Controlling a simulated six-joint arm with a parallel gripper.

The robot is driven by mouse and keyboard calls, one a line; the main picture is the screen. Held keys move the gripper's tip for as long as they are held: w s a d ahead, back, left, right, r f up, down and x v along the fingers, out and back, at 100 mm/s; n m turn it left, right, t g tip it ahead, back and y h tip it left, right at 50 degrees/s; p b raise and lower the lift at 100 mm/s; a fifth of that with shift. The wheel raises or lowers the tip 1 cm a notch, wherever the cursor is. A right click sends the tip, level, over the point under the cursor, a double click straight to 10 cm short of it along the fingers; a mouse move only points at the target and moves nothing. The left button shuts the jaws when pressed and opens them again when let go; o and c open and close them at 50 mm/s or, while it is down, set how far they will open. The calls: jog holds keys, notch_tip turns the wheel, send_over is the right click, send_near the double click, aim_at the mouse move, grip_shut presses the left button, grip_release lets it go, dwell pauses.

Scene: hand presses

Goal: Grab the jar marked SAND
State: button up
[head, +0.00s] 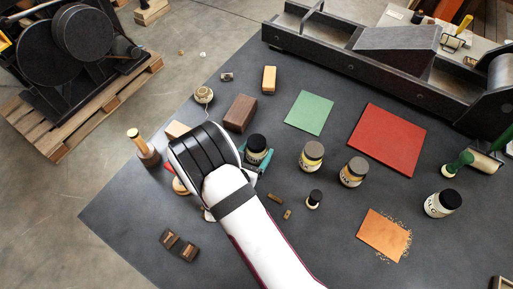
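Several labelled jars stand on the dark table (130,215), and their labels are too small or turned to read surely. One dark-lidded jar (257,146) stands just right of my gripper. A grey-brown-lidded jar (312,155) and another like it (354,171) stand further right, with yellowish bands. A black-lidded white jar (441,204) stands at the far right; its label seems to end in "LC". I cannot tell which jar reads SAND. My gripper (205,155) is seen from above, left of the jars; its fingertips are hidden, so its opening does not show.
A small dark-capped bottle (314,199) stands below the middle jars. A long press bed (350,65) fills the back. Wooden blocks lie around my gripper.

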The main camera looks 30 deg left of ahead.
grip_shut()
